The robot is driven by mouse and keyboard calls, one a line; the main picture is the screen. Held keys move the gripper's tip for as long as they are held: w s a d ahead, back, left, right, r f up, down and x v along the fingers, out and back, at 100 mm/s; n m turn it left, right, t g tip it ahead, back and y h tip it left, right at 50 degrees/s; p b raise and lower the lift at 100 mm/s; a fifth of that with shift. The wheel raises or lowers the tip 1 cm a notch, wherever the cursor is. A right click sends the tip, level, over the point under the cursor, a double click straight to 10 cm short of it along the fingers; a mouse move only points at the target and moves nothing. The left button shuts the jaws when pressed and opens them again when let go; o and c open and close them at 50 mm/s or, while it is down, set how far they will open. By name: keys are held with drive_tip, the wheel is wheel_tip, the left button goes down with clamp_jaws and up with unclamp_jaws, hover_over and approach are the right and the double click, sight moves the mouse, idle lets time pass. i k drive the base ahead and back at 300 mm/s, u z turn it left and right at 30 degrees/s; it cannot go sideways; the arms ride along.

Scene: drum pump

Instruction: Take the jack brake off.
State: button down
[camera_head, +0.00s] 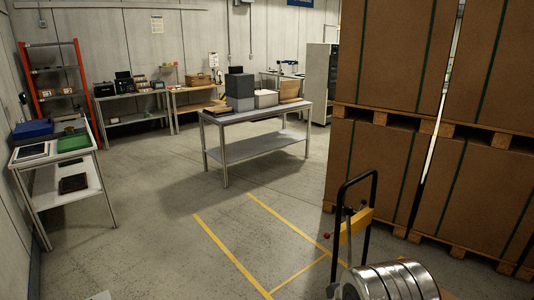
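The jack (352,222) stands at the lower right, seen in part. It has a black upright loop handle and a yellow cross plate (356,225). A shiny metal drum (390,284) lies at the jack's foot, cut off by the bottom edge. My gripper is not in view.
Tall brown boxes (390,60) on wooden pallets stand close behind the jack at the right. Yellow floor lines (232,255) mark a bay left of it. The floor there is clear. A metal table (258,115) with boxes stands mid-room; another table (55,155) stands at the left wall.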

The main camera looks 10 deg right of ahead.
sight(363, 202)
drive_tip(key=u, duration=0.05)
drive_tip(key=i, duration=3.95)
drive_tip(key=z, duration=1.65)
